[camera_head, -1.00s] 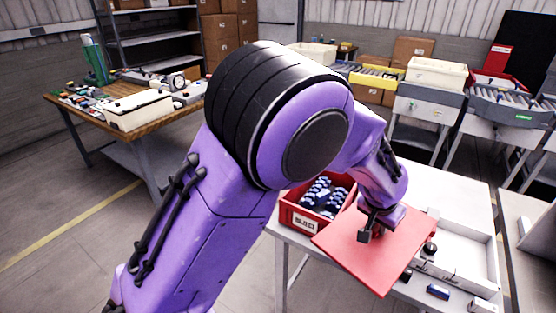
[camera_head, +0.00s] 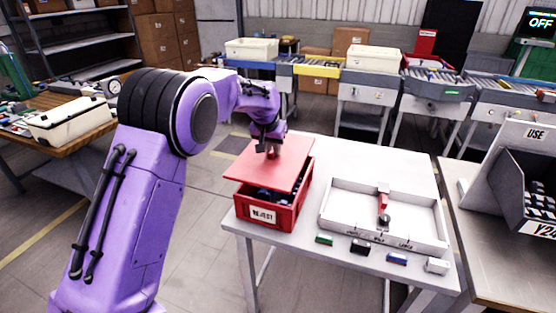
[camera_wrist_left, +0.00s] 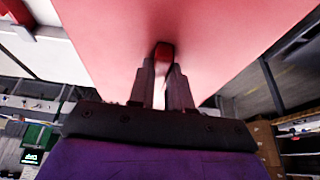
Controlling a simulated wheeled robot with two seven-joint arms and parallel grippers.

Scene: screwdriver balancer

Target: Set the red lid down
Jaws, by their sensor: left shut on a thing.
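The red lid (camera_head: 262,166) is a flat red plate. My left gripper (camera_head: 272,150) is shut on the lid's small handle, and the lid is over the rear part of the red reject box (camera_head: 290,217) at the table's left end. I cannot tell whether the lid touches the rim. In the left wrist view the fingers close on a red knob (camera_wrist_left: 163,52) on the lid (camera_wrist_left: 200,30). My right gripper is not in view.
A white tray (camera_head: 432,248) with a red and black device (camera_head: 384,205) lies right of the box. Green (camera_head: 324,239), black (camera_head: 360,246), blue (camera_head: 397,258) and white (camera_head: 438,266) blocks lie along its front. A bin labelled USE (camera_head: 530,145) stands on the right table.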

